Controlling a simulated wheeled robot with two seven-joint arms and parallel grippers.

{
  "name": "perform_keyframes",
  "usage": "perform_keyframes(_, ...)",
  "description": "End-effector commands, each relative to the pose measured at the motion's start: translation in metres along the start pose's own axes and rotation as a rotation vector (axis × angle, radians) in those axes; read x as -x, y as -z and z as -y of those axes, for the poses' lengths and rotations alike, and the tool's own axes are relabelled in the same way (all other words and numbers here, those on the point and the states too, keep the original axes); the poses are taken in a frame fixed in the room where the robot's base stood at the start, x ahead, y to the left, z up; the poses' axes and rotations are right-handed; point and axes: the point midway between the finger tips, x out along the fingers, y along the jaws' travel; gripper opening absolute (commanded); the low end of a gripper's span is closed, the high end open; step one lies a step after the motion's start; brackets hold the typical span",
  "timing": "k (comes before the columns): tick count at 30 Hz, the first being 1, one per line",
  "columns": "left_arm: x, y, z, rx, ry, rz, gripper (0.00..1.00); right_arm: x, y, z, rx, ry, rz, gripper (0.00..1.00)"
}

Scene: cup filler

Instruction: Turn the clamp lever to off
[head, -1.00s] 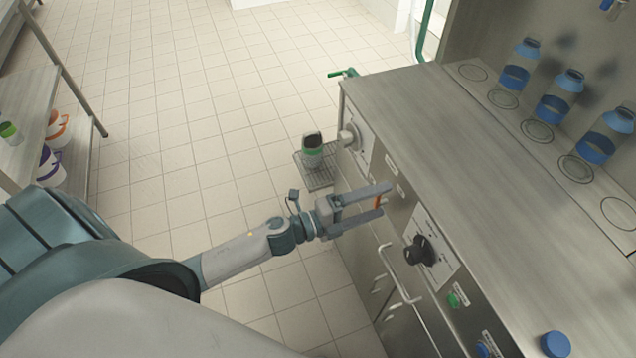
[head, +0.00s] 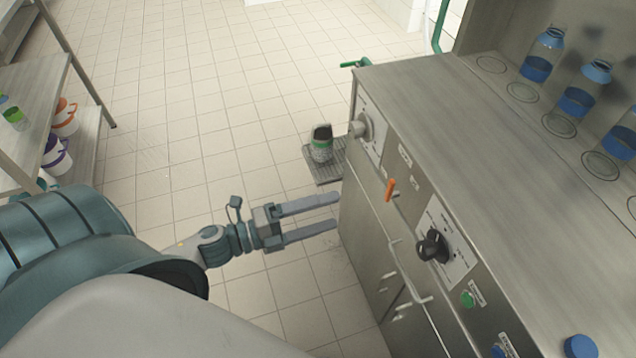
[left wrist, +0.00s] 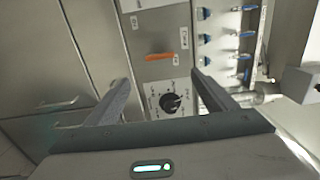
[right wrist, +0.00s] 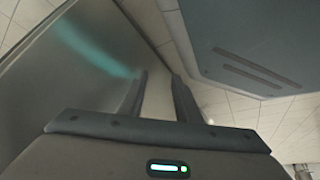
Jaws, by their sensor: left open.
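The orange clamp lever (head: 390,189) sticks out of the steel front panel of the machine, between the grey knob and the black knob. In the left wrist view the lever (left wrist: 160,57) lies nearly level across that picture, with small labels near it that I cannot read. My left gripper (head: 337,212) is open and empty. Its fingers point at the cabinet front, to the left of the lever and apart from it. My right gripper (right wrist: 158,75) shows only in its own wrist view, with a narrow empty gap between its fingers.
A black dial (head: 432,246) and a green button (head: 467,299) sit on the panel right of the lever. A grey knob (head: 362,126) is at its far end. Door handles (head: 408,307) stick out below. A cup (head: 321,143) stands on a grated shelf (head: 328,172). Open floor lies left.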

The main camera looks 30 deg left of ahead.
Motion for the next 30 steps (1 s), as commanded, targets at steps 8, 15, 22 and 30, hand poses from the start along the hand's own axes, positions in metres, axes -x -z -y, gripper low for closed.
perform_keyframes(8,0.012,0.001,0.0,0.0,0.0,-0.002,0.78,-0.002,0.013,0.002,0.0,0.002,-0.032,0.3)
perform_keyframes(15,0.012,0.0,0.001,0.0,0.0,-0.001,0.78,-0.002,0.013,0.002,0.0,0.002,-0.033,0.3)
perform_keyframes(22,0.012,0.0,0.0,0.0,0.0,-0.001,0.78,-0.002,0.013,0.002,0.0,0.002,-0.033,0.3)
perform_keyframes(30,0.012,-0.013,-0.025,0.079,-0.026,0.056,0.78,-0.002,0.013,0.002,0.0,0.002,-0.031,0.3)
